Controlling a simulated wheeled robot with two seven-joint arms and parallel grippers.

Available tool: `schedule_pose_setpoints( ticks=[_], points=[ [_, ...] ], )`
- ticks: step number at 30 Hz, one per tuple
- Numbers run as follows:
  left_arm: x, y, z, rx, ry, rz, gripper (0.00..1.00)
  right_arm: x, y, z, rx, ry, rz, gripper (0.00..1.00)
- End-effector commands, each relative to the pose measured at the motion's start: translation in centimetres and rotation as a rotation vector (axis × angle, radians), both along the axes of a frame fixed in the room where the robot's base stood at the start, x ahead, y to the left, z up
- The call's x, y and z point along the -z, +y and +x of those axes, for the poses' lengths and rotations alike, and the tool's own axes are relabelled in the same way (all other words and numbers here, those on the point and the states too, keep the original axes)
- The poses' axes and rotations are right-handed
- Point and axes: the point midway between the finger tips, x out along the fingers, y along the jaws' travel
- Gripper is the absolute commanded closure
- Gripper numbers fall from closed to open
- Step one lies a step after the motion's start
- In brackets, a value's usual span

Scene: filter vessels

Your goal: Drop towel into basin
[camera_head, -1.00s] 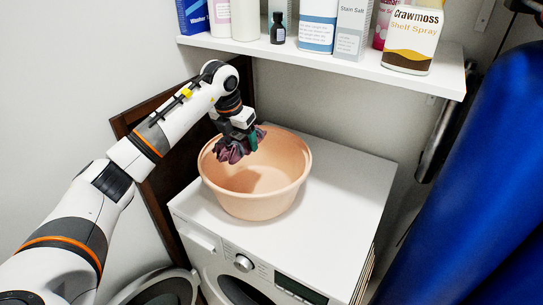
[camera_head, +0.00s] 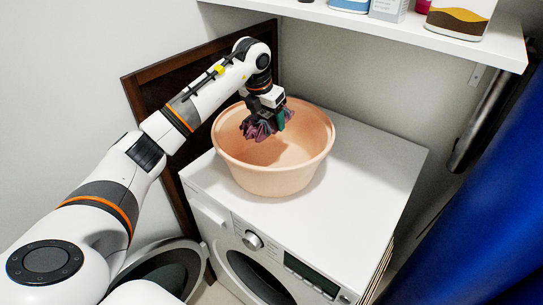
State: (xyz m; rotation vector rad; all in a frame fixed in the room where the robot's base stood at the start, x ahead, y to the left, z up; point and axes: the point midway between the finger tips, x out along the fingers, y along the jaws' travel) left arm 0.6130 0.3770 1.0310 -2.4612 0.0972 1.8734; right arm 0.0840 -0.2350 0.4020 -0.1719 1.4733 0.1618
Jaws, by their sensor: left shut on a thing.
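A crumpled purple-grey towel (camera_head: 258,129) hangs from my left gripper (camera_head: 267,112), which is shut on it. The gripper points down over the left part of the peach-coloured basin (camera_head: 272,182). The towel is at about the height of the basin's rim, and its lower edge shows against the basin's inside. I cannot tell whether it touches the basin wall. The basin stands upright on top of the white washing machine, and the part of its floor that I see is bare. My right gripper is not in view.
The white washing machine (camera_head: 372,172) has free room on its top right of the basin. A white shelf (camera_head: 390,32) with bottles and boxes runs above it. A brown wooden frame (camera_head: 150,90) stands behind my left arm. A blue thing (camera_head: 480,230) is at the right edge.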

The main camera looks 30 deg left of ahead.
Motion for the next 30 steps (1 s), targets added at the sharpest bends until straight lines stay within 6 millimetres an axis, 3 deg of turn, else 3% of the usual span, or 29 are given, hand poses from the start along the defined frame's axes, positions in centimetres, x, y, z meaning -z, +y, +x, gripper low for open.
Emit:
schedule_pose_setpoints(
  ticks=[6,7,12,23,30],
  points=[
    [-0.1,0.0,0.0,0.0,-0.002,0.0,0.55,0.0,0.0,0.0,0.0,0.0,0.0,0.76],
    [-0.1,0.0,0.0,0.0,-0.002,0.0,0.26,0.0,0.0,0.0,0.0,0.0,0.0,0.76],
    [0.0,0.0,0.0,0.0,-0.001,0.0,0.02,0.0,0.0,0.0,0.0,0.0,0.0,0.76],
    [-0.6,0.0,-0.1,0.0,-0.002,0.001,0.02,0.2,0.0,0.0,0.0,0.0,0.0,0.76],
    [-4.9,0.2,-1.3,0.0,-0.007,0.002,0.02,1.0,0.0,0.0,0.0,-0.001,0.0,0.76]
  ],
)
